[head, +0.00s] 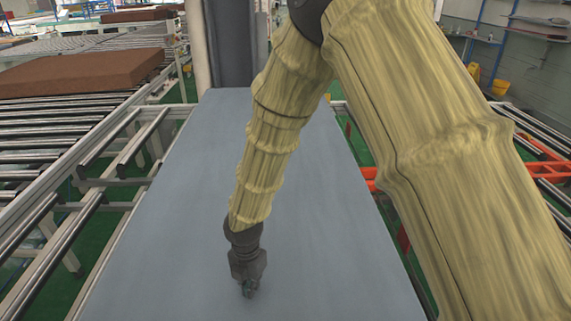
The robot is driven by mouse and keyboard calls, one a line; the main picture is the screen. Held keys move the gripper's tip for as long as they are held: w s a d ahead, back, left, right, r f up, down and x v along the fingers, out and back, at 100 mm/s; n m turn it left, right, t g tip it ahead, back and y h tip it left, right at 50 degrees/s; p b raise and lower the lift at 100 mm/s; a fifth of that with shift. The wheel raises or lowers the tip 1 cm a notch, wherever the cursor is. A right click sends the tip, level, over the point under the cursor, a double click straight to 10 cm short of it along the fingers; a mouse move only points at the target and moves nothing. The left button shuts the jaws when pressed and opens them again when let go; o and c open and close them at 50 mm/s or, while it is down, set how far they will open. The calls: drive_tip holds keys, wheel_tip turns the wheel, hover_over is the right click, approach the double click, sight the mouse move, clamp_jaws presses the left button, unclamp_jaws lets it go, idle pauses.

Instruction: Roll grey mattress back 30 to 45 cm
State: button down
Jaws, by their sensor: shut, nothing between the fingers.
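The grey mattress (170,240) is a long, flat blue-grey slab running from the bottom of the head view away to the far end. Its top looks flat where I can see it, and part of it is hidden behind my arm. My gripper (248,291) is shut and empty, pointing down over the near middle part of the mattress. I cannot tell whether the fingertips touch the surface.
A brown block (80,72) lies on a roller conveyor (50,125) at left. A dark upright panel with pale edges (231,45) stands at the mattress's far end. Orange-red frame parts (545,168) are at right. Metal rails (120,165) run along the left side.

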sight(233, 292)
drive_tip(key=shift+a, duration=0.15)
drive_tip(key=shift+s+a+f, duration=0.1)
drive_tip(key=shift+a+f, duration=0.05)
drive_tip(key=shift+a, duration=1)
drive_tip(key=shift+a+f, duration=0.1)
drive_tip(key=shift+a, duration=1.05)
drive_tip(key=shift+a, duration=0.1)
